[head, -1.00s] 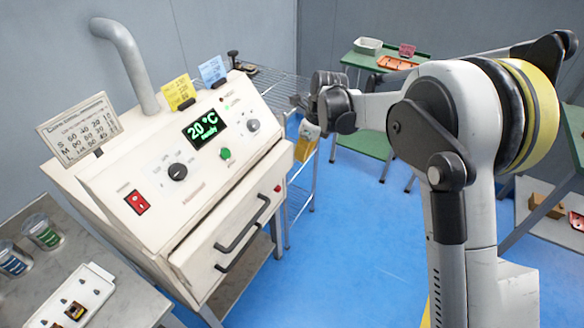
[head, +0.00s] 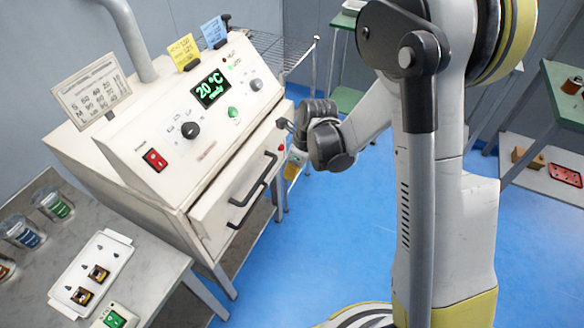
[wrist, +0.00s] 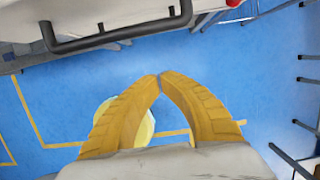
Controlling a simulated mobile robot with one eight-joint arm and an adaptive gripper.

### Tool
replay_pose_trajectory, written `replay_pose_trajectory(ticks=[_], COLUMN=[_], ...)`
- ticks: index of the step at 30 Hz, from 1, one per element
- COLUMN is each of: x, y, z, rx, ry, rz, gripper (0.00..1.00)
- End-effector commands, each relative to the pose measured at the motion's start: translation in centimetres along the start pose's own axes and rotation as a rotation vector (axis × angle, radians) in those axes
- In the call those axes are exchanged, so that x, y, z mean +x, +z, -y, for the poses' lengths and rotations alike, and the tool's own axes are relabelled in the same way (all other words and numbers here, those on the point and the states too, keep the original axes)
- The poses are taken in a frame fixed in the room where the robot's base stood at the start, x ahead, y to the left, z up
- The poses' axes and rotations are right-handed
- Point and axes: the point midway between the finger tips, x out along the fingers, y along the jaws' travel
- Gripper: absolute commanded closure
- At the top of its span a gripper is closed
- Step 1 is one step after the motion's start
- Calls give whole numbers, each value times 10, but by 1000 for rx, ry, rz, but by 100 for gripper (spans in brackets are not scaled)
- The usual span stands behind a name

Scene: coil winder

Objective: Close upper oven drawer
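The oven (head: 145,185) is a cream box with a sloped panel showing a green 20 °C. On its front, the upper drawer (head: 212,217) juts out a little from the body. Two dark bar handles show there, an upper one (head: 247,180) and a lower one just below it. In the wrist view a dark handle (wrist: 115,38) crosses the top left on a pale front. My gripper (wrist: 160,77) has yellow fingers with the tips together and nothing between them.
A grey table (head: 165,262) at left holds jars and a white tray (head: 92,268). A wire rack (head: 285,50) stands behind the oven. A green-topped bench (head: 565,90) is at far right. Blue floor (head: 310,240) is open before the oven.

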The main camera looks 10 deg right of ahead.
Motion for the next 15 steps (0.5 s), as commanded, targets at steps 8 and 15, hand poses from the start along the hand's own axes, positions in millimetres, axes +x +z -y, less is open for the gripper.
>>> replay_pose_trajectory(ticks=[8, 15], x=[24, 23], y=[26, 40], z=[0, 0], rx=[-2, 0], ry=[1, 1], rz=[0, 0], gripper=[100, 100])
